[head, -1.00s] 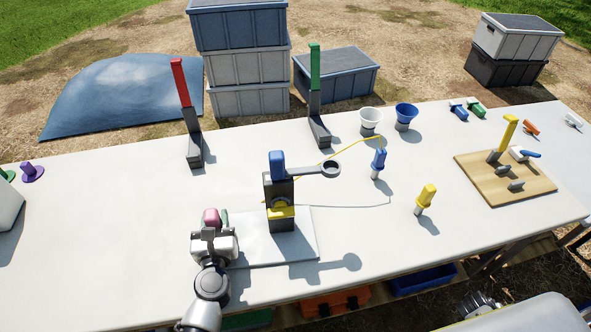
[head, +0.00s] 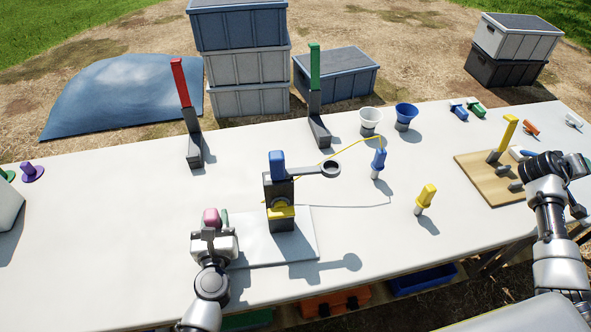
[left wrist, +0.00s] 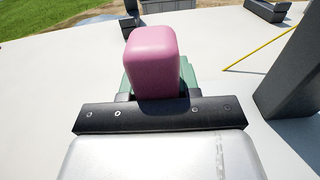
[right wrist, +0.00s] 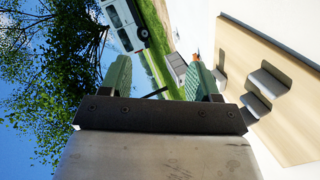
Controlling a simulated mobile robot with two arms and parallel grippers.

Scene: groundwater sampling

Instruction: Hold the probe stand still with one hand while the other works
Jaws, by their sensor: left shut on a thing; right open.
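The probe stand (head: 280,222), a dark post with a blue top, a yellow band and a side arm ending in a ring (head: 331,169), stands upright on a pale plate (head: 255,252). My left gripper (head: 215,234) is shut on a pink block (head: 210,217) at the plate's left edge. The pink block (left wrist: 152,60) also shows between the green fingers in the left wrist view; what lies under it is hidden. My right gripper (right wrist: 160,82) is open and empty. In the head view it hangs near the wooden board (head: 480,183) at the right.
A blue-topped probe (head: 378,160) with a yellow cable and a yellow-topped probe (head: 425,197) stand right of the stand. White (head: 370,116) and blue (head: 405,112) cups, and red (head: 181,85) and green-topped (head: 315,70) posts, stand behind. The front middle table is clear.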

